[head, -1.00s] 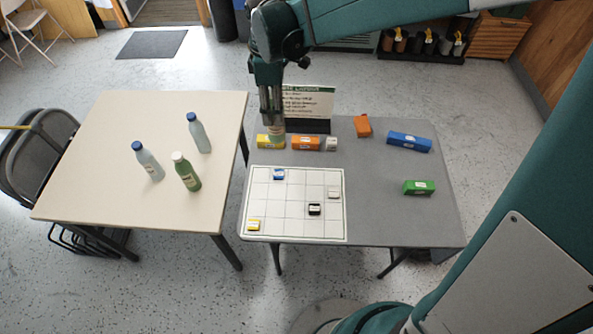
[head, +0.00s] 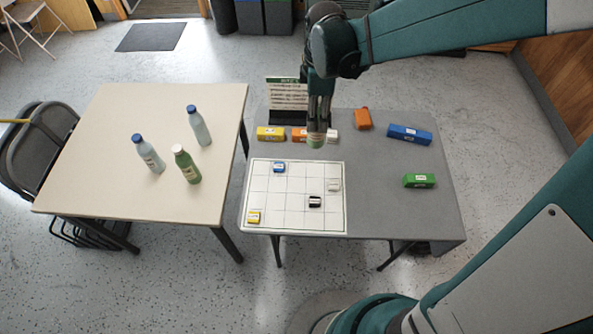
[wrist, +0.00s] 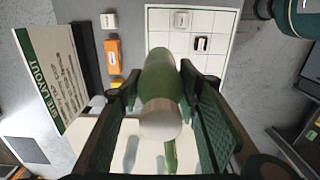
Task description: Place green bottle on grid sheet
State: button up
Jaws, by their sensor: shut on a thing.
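My gripper (head: 318,118) is shut on a green bottle (head: 316,141) with a pale cap and holds it in the air. In the wrist view the bottle (wrist: 159,72) is between the fingers, its pale cap towards the camera. It appears over the far edge of the grid sheet (head: 264,213); its height cannot be judged exactly. The white sheet lies on the left half of the grey table, and part of it shows in the wrist view (wrist: 217,57). Another green bottle (head: 187,166) stands on the cream table at left.
Several small blocks, including a blue (head: 279,167) and a black one (head: 315,202), sit on the sheet. Boxes, including a yellow (head: 270,134) and a blue one (head: 409,135), and a sign (head: 287,93) stand beyond. Two blue-capped bottles stand on the cream table (head: 110,185).

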aim_at(316, 134)
notch_tip(316, 134, down, 8)
jog(key=shift+r, duration=0.1)
dwell(0.6)
jog(key=shift+f+b, duration=0.35)
jog(key=shift+f, duration=2.55)
jog(key=shift+f, duration=2.1)
jog(key=shift+f+b, duration=0.15)
jog(key=shift+b, duration=0.3)
jog(key=o, duration=0.8)
